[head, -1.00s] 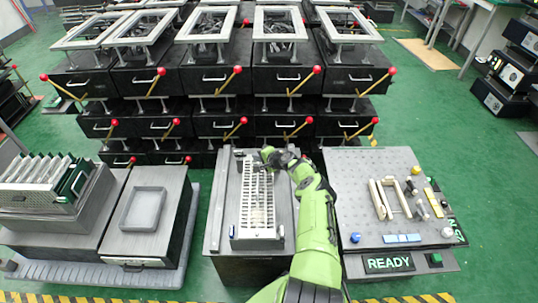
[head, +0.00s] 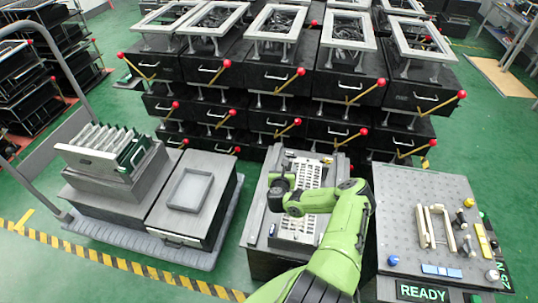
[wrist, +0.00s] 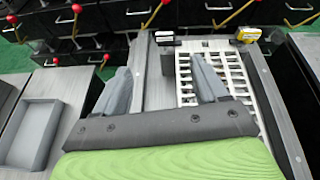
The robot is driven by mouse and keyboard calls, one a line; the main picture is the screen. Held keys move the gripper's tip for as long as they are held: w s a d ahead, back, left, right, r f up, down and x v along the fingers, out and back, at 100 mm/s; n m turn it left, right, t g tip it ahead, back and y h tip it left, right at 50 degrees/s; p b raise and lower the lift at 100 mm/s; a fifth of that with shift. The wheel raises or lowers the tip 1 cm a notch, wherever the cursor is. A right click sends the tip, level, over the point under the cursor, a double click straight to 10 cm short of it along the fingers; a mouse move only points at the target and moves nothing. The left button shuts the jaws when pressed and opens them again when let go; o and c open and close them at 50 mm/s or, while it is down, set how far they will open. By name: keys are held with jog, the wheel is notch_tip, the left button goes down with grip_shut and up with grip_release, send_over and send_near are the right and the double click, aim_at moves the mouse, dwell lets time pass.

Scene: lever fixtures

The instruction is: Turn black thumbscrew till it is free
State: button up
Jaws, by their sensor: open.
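In the wrist view, my gripper (wrist: 161,80) has its two grey fingers spread wide with nothing between them. A small black piece (wrist: 165,38) lies beyond the fingers, at the far left end of the white grid rack (wrist: 222,66); it may be the black thumbscrew, but its shape is too small to be sure. The fingers are apart from it. In the head view, my gripper (head: 278,192) is over the left side of the grid rack (head: 303,205); its fingertips are not clear there, and I cannot make out the thumbscrew.
A yellow piece (wrist: 247,34) sits at the rack's far right end. A grey tray (head: 191,189) stands to the left. A perforated board (head: 400,205) with a white frame and small parts stands to the right. Black drawer units (head: 270,75) with red-knobbed levers stand behind.

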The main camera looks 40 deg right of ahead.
jog(key=m, duration=0.2)
jog(key=b, duration=0.7)
send_near(289, 153)
jog(key=shift+g, duration=0.3)
jog(key=x, duration=0.8)
jog(key=shift+w+f, duration=0.15)
jog(key=shift+w+d, duration=0.3)
jog(key=shift+d, duration=0.05)
jog(key=shift+c, duration=0.3)
jog(key=c, duration=1)
